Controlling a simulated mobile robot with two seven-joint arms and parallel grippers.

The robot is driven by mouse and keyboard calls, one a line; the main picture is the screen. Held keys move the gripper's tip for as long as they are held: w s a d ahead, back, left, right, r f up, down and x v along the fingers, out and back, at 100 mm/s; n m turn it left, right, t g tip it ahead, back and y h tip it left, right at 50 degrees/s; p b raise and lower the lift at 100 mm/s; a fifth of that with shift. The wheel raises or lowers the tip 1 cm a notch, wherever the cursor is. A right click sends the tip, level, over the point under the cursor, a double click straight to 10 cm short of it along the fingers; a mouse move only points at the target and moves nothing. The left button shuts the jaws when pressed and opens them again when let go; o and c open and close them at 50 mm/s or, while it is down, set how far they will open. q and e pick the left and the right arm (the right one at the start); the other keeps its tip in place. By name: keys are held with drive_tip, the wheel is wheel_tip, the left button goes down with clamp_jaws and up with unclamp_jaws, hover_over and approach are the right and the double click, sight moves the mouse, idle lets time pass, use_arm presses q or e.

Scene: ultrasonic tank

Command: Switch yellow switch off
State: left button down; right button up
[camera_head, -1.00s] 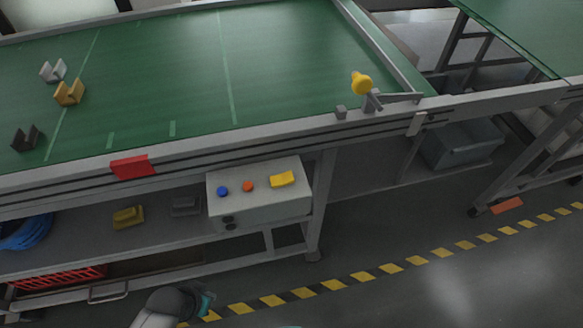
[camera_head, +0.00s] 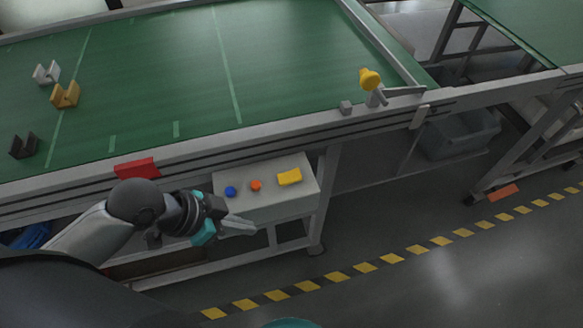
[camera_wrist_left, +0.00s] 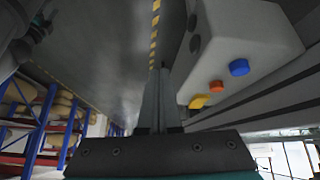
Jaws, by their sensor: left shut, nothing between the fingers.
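The yellow switch (camera_head: 289,177) sits on the right part of the top of a white control box (camera_head: 268,203) under the conveyor. A red-orange button (camera_head: 256,185) and a blue button (camera_head: 230,191) are to its left. My left gripper (camera_head: 250,228) is shut and empty, at the front left of the box, below the buttons. In the left wrist view the shut fingers (camera_wrist_left: 159,95) point ahead along the box's side, apart from the yellow switch (camera_wrist_left: 199,101).
The green conveyor table (camera_head: 200,75) with its metal rail lies above and behind the box. A red block (camera_head: 136,168) is on the rail's front. A table leg (camera_head: 322,200) stands right of the box. The floor in front is clear.

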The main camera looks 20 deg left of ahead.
use_arm(q)
drive_tip(key=w+a+r+m+t+h, duration=0.1)
drive_tip(key=w+a+r+m+h, duration=0.1)
drive_tip(key=w+r, duration=0.6)
wheel_tip(320, 180, up, 3)
drive_tip(key=shift+w+a+r+t+h, duration=0.15)
drive_tip(key=shift+w+a+t+h, duration=0.15)
drive_tip(key=shift+a+h, duration=0.4)
drive_tip(key=shift+d, duration=0.15)
drive_tip(key=b, duration=0.5)
hover_over(301, 175)
drive_tip(key=s+a, duration=0.2)
drive_tip(key=a, duration=0.1)
drive_tip(key=f, duration=0.5)
drive_tip(key=shift+s+a+f, duration=0.1)
drive_tip(key=shift+a+f, duration=0.1)
drive_tip(key=shift+f, duration=0.2)
drive_tip(key=f, duration=0.2)
drive_tip(key=shift+d+f, duration=0.2)
drive_tip(key=shift+f, duration=0.15)
drive_tip(key=shift+d+f+b, duration=0.1)
drive_tip(key=shift+f+b, duration=0.2)
drive_tip(key=shift+f, duration=0.5)
